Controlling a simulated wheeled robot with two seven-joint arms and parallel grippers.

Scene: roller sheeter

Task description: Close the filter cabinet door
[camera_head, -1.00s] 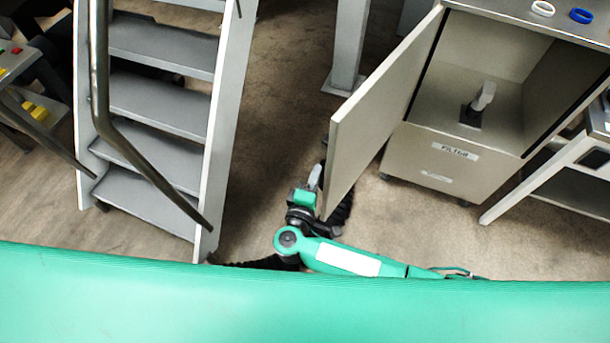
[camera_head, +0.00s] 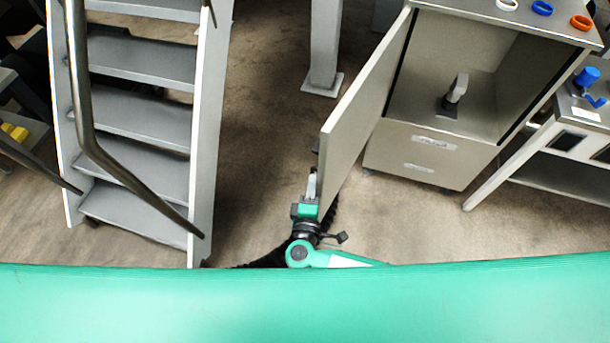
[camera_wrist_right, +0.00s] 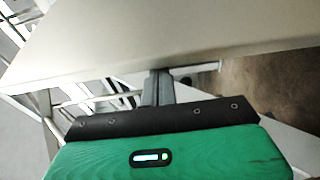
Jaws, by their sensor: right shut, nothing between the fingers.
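The filter cabinet (camera_head: 430,160) stands at the upper right in the head view, with a label on its lower front. Its door (camera_head: 362,100) stands open, swung out toward me on the cabinet's left side. My right gripper (camera_head: 312,180) is shut and empty at the near lower edge of the door, on its left, outer side. In the right wrist view the pale door panel (camera_wrist_right: 170,35) fills the upper part, close in front of the shut fingers (camera_wrist_right: 158,82). I cannot tell whether they touch it. My left gripper is not in view.
A grey metal stair (camera_head: 140,120) with a handrail stands at the left. A grey post (camera_head: 323,50) rises behind the door. Inside the cabinet is a small grey-handled part (camera_head: 453,95). Coloured rings (camera_head: 542,8) lie on its top. A side table (camera_head: 570,135) stands at the right.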

